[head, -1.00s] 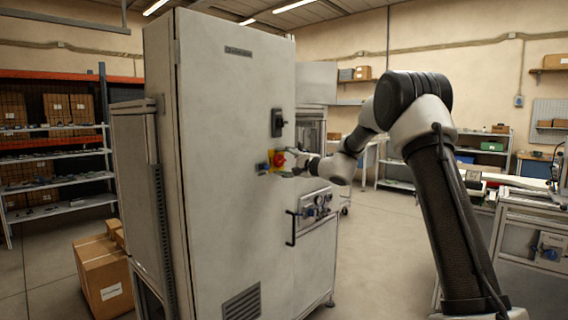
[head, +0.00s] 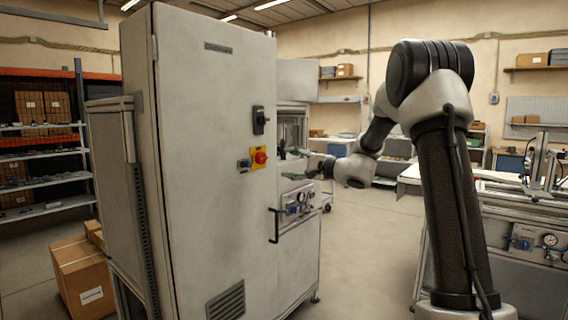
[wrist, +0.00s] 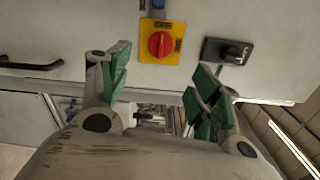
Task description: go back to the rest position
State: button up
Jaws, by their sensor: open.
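My gripper (head: 318,170) is at the end of my arm, to the right of the tall grey cabinet (head: 203,200). In the wrist view its two green-padded fingers (wrist: 163,95) are spread apart with nothing between them. A red rotary knob on a yellow plate (head: 260,157) is on the cabinet's door; in the wrist view the red knob (wrist: 160,44) lies beyond the fingertips, apart from them. A black handle (head: 260,120) sits above the knob in the head view.
Cardboard boxes (head: 80,275) lie on the floor at left. A workbench (head: 530,240) stands at right. Open floor (head: 365,250) lies between.

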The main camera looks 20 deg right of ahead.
dwell(0.4)
jog(key=s+a+f+n+g, duration=0.1)
jog(key=s+f+n+g, duration=0.1)
jog(key=s+f+g, duration=0.7)
jog(key=s+f+n+g+h, duration=0.1)
jog(key=s+f, duration=0.2)
jog(key=s, duration=0.5)
jog(key=s+f+n+g+h, duration=0.1)
jog(key=s+f+n+h, duration=0.1)
jog(key=s, duration=0.6)
jog(key=s+d+r+n+h, duration=0.3)
jog(key=s+d+n, duration=0.1)
jog(key=s, duration=0.7)
jog(key=s+d+r+n+h, duration=0.3)
jog(key=s+d+h, duration=0.1)
jog(key=s, duration=0.7)
jog(key=shift+d+n+t+h, duration=0.2)
jog(key=shift+n+t+h, duration=0.1)
jog(key=shift+n+t, duration=0.1)
